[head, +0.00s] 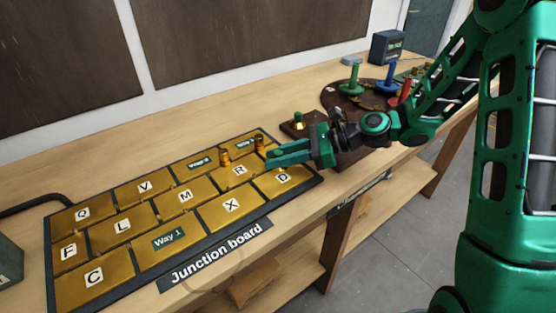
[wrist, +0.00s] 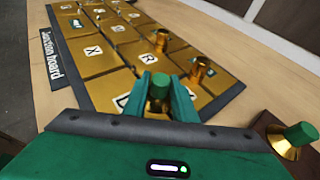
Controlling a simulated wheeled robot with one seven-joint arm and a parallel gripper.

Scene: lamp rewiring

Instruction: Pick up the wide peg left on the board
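The junction board (head: 216,263) carries lettered brass plates. In the wrist view, a green-topped peg (wrist: 160,84) with brass below it stands between the two green fingers of my gripper (wrist: 164,90), near the board's end. The fingers lie close on both sides of its top; I cannot tell whether they press on it. In the head view my gripper (head: 286,152) is low over the board's right end, by the D plate, and hides this peg. Two all-brass pegs stand close by, one (wrist: 160,41) near the R plate and one (wrist: 198,72) beside my fingers.
Another green-topped peg with a flared brass base (wrist: 297,141) stands on a dark wooden block beside the board. Green, blue and red handled pieces (head: 388,78) stand on a dark base further back. The bench behind the board (head: 120,155) is clear.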

